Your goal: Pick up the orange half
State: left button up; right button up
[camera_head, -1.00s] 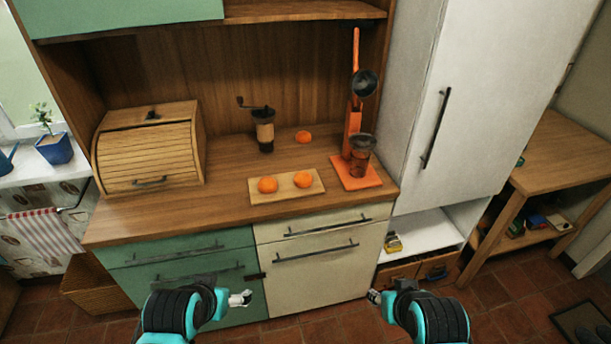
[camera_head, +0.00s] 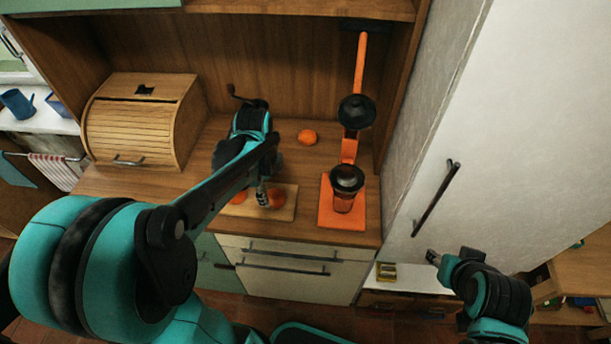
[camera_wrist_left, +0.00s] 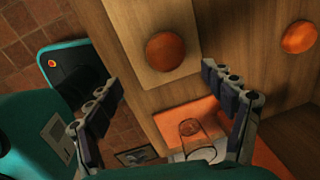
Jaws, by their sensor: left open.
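Two orange halves sit on a light wooden board (camera_head: 287,212) on the counter. The right orange half (camera_head: 277,199) is just beside my left gripper (camera_head: 262,197); the left one (camera_head: 239,197) is partly hidden by my arm. In the left wrist view, an orange half (camera_wrist_left: 165,52) lies on the board beyond and roughly between the spread fingertips of my left gripper (camera_wrist_left: 162,77), which is open and empty. A third orange piece (camera_head: 307,137) rests on the bare counter behind and also shows in the wrist view (camera_wrist_left: 299,37). My right gripper (camera_head: 433,257) hangs before the white cabinet; its jaws are unclear.
An orange juicer (camera_head: 328,212) with a glass stands right of the board. A coffee grinder (camera_head: 240,97) is mostly hidden behind my left arm. A wooden bread box (camera_head: 130,128) stands left. The white cabinet (camera_head: 510,140) bounds the counter's right side.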

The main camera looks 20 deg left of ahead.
aim_at(275, 194)
pick_arm(q)
jog(key=shift+w+d+f+m, duration=0.2)
jog(key=shift+w+f+m, duration=0.1)
jog(key=shift+w+f, duration=0.25)
jog(key=shift+a+f+b, duration=0.15)
jog(key=shift+f+b, duration=0.45)
jog(key=shift+f, duration=0.3)
jog(key=f+b, duration=0.1)
jog(key=f, duration=0.2)
jog(key=w+f+b, duration=0.1)
jog(key=f, duration=0.1)
jog(key=shift+b, duration=0.3)
jog(key=shift+r, duration=0.1)
jog(key=shift+c, duration=1.1)
jog(key=c, duration=1)
pick_arm(e)
jog(key=f, duration=0.3)
jog(key=shift+w+d+f, duration=0.15)
jog(key=shift+w+d, duration=0.1)
